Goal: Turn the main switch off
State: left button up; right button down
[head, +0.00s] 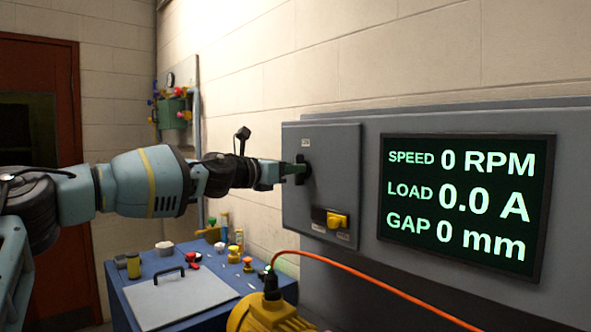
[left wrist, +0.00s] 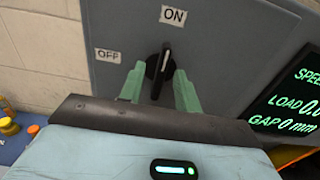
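The main switch is a black rotary knob on a grey cabinet (head: 325,145). The knob (left wrist: 160,68) shows in the left wrist view, with its handle pointing up toward the ON label (left wrist: 173,15). The OFF label (left wrist: 108,56) is to its left. My left gripper (left wrist: 161,88) is at the knob, its green fingers open on either side of the handle, with visible gaps. My right gripper is not in view.
A yellow switch (head: 337,221) sits lower on the cabinet. A screen (head: 465,200) reads 0 RPM, 0.0 A and 0 mm. Below are a yellow motor (head: 268,315) with an orange cable (head: 370,285) and a blue bench (head: 130,300) holding small parts.

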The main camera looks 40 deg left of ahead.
pick_arm(q)
jog(key=shift+w+d+r, duration=0.1)
jog(key=shift+w, duration=0.15)
jog(key=shift+s, duration=0.1)
jog(key=shift+c, duration=0.8)
grip_shut()
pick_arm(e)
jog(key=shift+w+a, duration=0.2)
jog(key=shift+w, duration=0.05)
